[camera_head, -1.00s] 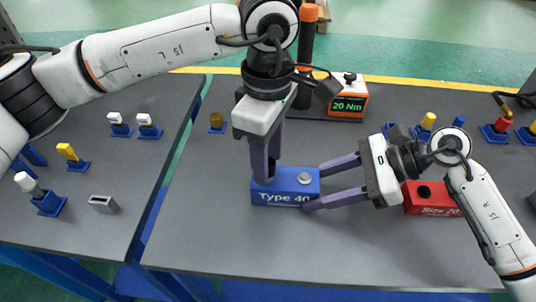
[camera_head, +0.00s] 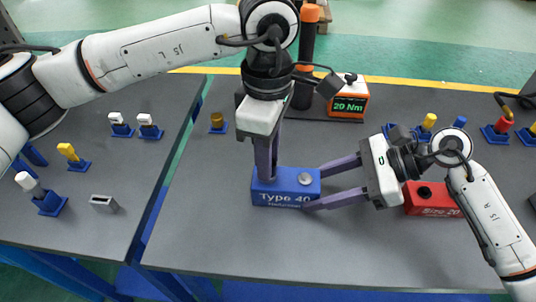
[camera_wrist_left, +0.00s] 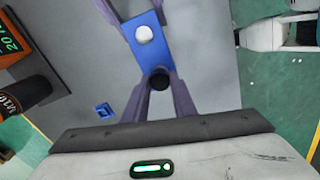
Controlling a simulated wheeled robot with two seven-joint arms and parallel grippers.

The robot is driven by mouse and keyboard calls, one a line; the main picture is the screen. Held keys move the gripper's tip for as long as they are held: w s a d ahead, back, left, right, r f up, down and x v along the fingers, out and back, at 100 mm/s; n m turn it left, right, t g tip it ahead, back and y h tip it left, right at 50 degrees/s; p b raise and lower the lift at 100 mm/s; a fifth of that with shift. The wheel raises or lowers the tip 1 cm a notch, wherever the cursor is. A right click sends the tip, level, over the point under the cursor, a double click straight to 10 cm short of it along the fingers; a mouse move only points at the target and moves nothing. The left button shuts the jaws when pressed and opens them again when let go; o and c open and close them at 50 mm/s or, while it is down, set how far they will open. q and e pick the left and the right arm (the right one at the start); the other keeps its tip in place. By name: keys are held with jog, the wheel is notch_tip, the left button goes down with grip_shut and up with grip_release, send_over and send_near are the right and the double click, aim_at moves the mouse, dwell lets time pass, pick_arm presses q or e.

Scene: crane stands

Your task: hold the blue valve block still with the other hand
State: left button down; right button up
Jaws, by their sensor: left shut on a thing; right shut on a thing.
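The blue valve block (camera_head: 285,197), marked "Type 40", lies on the grey table in the head view. It has a pale round cap on its right part, and it also shows in the left wrist view (camera_wrist_left: 148,50). My right gripper (camera_head: 318,188) is shut on the block's right end, one finger along each long side. My left gripper (camera_head: 265,178) points down at the block's left part. In the left wrist view its fingers close on a dark round part (camera_wrist_left: 159,79) at that end of the block. The fingers hide this part in the head view.
A red block (camera_head: 432,200) marked "Size 20" sits behind my right gripper. An orange torque display (camera_head: 348,103) reading 20 Nm stands at the back beside a dark upright tool (camera_head: 304,80). Small capped parts stand in blue holders on both sides. The table's front is clear.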

pick_arm(q)
jog(key=m, duration=0.5)
jog(key=shift+m, duration=1)
jog(key=m, duration=0.3)
jog(key=shift+m, duration=0.6)
jog(key=m, duration=0.3)
jog(key=shift+m, duration=0.6)
